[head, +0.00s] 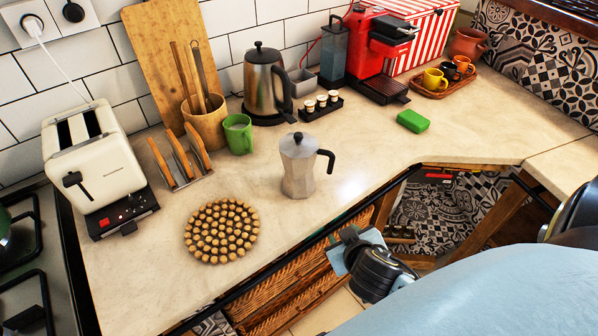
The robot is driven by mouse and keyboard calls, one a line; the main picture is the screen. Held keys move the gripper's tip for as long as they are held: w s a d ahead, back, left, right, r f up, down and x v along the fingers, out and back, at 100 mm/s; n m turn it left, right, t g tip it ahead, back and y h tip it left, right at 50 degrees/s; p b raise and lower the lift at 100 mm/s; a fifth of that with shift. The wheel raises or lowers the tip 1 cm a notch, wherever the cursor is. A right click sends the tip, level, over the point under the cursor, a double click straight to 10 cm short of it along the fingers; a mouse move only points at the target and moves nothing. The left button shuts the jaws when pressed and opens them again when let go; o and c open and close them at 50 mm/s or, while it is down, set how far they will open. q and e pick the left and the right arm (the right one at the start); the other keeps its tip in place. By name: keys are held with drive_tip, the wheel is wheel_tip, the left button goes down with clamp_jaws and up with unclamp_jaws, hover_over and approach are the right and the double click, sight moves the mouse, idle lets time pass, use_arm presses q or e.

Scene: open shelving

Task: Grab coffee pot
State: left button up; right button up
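The coffee pot (298,168) is a silver faceted stovetop pot with a black knob and a black handle on its right side. It stands upright on the beige countertop, near the front edge, and nothing touches it. The dark end of my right arm, with what looks like the gripper (350,243), is below the counter's front edge, to the lower right of the pot and apart from it. Its fingers are small and partly hidden, so I cannot tell if they are open or shut. My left gripper is not in view.
A round cork trivet (221,231) lies left of the pot. A toast rack (182,160), green mug (238,134) and kettle (267,85) stand behind it. A green sponge (413,121) lies to the right. The counter (365,140) is clear between pot and sponge.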

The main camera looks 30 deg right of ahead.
wheel_tip(320, 180, up, 10)
drive_tip(key=w+r+m+t, duration=0.1)
drive_tip(key=w+t, duration=0.1)
drive_tip(key=t, duration=0.2)
drive_tip(key=t+y, duration=0.3)
drive_tip(key=t, duration=0.2)
approach(300, 137)
drive_tip(key=shift+n, duration=0.3)
drive_tip(key=w, duration=0.2)
drive_tip(key=w+p, duration=0.1)
drive_tip(key=w, duration=0.2)
drive_tip(key=shift+w+d+f, duration=0.1)
drive_tip(key=shift+w+f, duration=0.15)
drive_tip(key=shift+w, duration=0.1)
drive_tip(key=w, duration=0.2)
drive_tip(key=w+p, duration=0.1)
drive_tip(key=w, duration=0.1)
drive_tip(key=shift+w+d+r, duration=0.15)
drive_tip(key=shift+d+r, duration=0.15)
drive_tip(key=shift+d, duration=0.1)
drive_tip(key=shift+w+f, duration=0.1)
drive_tip(key=shift+w, duration=0.3)
clamp_jaws()
